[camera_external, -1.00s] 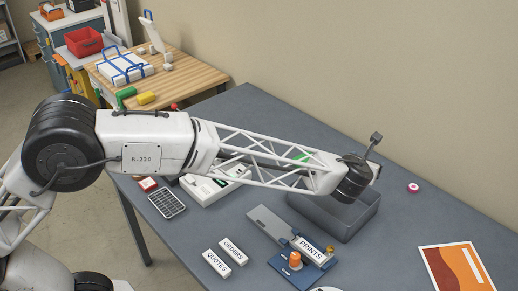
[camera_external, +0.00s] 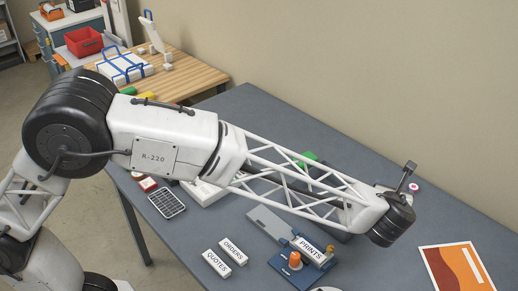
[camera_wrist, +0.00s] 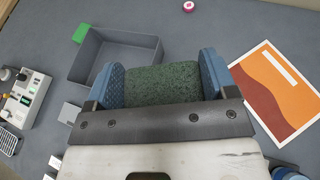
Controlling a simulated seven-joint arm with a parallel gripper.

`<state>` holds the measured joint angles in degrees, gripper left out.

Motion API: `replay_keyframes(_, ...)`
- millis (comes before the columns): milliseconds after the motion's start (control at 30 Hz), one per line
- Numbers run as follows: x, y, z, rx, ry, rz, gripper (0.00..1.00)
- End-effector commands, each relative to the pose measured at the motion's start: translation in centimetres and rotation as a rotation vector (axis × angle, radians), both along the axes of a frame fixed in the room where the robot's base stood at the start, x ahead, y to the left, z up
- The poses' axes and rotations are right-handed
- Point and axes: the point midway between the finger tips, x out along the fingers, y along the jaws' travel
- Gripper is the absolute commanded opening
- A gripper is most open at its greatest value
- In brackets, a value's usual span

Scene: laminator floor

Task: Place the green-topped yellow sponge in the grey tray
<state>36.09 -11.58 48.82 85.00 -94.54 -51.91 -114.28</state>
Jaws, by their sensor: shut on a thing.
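The sponge (camera_wrist: 163,84) shows its speckled dark green top in the wrist view; its yellow part is hidden. My gripper (camera_wrist: 159,72) is shut on it, with a blue finger pad against each side. The grey tray (camera_wrist: 122,49) is open-topped and looks empty where I see into it. It lies up and to the left of the held sponge in the wrist view, and the sponge and left finger overlap its right corner. In the external view my arm hides most of the tray, and my fingers and the sponge do not show.
A green block (camera_wrist: 81,34) is at the tray's left corner. An orange poster (camera_external: 457,267) lies right of my wrist, and a red-pink roll (camera_wrist: 188,6) lies beyond. A blue device with an orange knob (camera_external: 295,260) and labelled blocks (camera_external: 232,249) stand at the front.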

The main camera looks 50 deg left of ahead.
Motion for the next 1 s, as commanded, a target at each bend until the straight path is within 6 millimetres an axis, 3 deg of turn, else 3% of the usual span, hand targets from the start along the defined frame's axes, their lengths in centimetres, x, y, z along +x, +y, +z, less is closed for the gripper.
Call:
replay_keyframes(167, -0.6, -1.0, 0.1, 0.001, 0.002, 0.007, 0.57)
replay_keyframes(400, -0.6, -0.9, -2.7, 0.001, 0.003, 0.008, 0.57)
replay_keyframes(567, -0.6, -0.9, -5.1, 0.002, 0.002, 0.007, 0.57)
replay_keyframes(1000, -0.6, -0.9, -13.8, 0.001, 0.003, 0.008, 0.57)
